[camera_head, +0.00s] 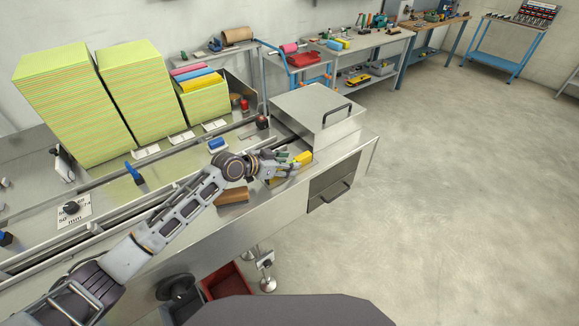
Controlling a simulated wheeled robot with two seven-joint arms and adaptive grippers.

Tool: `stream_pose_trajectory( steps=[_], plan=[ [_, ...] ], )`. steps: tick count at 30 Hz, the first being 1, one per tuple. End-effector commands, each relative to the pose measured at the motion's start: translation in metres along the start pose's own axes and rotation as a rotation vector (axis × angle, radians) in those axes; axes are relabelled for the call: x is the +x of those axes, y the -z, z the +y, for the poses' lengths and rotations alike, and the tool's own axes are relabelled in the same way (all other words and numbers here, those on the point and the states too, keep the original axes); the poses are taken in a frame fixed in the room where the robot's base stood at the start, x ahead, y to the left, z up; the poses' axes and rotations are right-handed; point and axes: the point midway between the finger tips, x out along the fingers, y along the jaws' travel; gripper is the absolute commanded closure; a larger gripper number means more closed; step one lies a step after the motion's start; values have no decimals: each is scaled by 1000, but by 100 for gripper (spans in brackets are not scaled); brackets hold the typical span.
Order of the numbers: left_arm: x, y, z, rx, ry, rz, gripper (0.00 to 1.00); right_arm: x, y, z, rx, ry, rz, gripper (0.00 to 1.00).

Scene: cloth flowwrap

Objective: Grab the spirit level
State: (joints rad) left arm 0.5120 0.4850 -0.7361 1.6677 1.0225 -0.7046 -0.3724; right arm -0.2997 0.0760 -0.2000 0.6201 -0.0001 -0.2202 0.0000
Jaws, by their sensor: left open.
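A yellow bar-like object (304,157), which looks like the spirit level, lies on the metal bench just in front of the steel box. My left gripper (290,165) is over it, with the fingers open around or just above the bar. The fingers and wrist hide part of the bar, and I cannot tell whether they touch it. My right gripper is not in view.
A steel box with a black handle (316,116) stands close behind the left gripper. A brown block (232,196) lies under my left wrist. Tall yellow-green cloth stacks (70,105) stand at the back left. Open floor lies right of the bench.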

Motion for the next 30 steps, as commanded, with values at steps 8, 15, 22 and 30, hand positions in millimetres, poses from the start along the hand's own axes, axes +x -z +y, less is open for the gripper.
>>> stream_pose_trajectory(
  steps=[8,15,22,30],
  plan=[
    [0,0,0,0,0,0,52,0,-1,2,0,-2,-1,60],
    [0,0,0,0,0,0,77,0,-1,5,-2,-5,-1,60],
    [0,0,0,0,0,0,100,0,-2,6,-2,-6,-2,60],
    [-1,1,0,0,1,1,100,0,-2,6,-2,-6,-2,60]
  ],
)
